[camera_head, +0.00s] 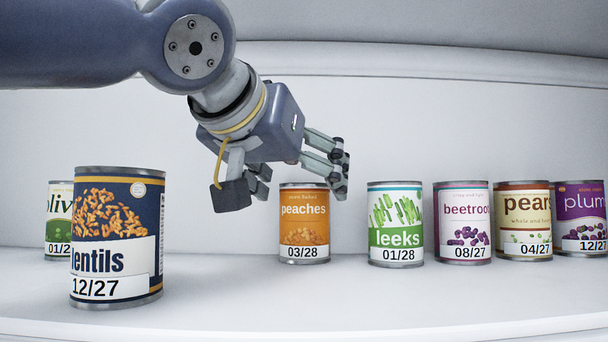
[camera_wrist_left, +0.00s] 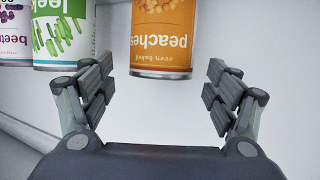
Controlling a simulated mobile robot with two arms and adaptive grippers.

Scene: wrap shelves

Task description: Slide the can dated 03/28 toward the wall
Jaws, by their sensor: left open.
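The orange peaches can (camera_head: 304,222), dated 03/28, stands upright on the white shelf (camera_head: 300,300) near the middle of the head view. It also shows upside down in the left wrist view (camera_wrist_left: 162,35), between and beyond my finger pads, with its lower part cut off by the frame. My left gripper (camera_head: 302,180) is open and empty, just above and beside the top of the can in the head view. In the left wrist view the left gripper (camera_wrist_left: 158,90) has its fingers spread wide. My right gripper does not show.
The leeks can (camera_head: 395,223) stands right of the peaches, then beetroot (camera_head: 462,222), pears (camera_head: 523,222) and plums (camera_head: 580,218). The lentils can (camera_head: 117,237) stands nearer the front at left, partly covering an olives can (camera_head: 58,220). The white back wall (camera_head: 400,130) rises behind.

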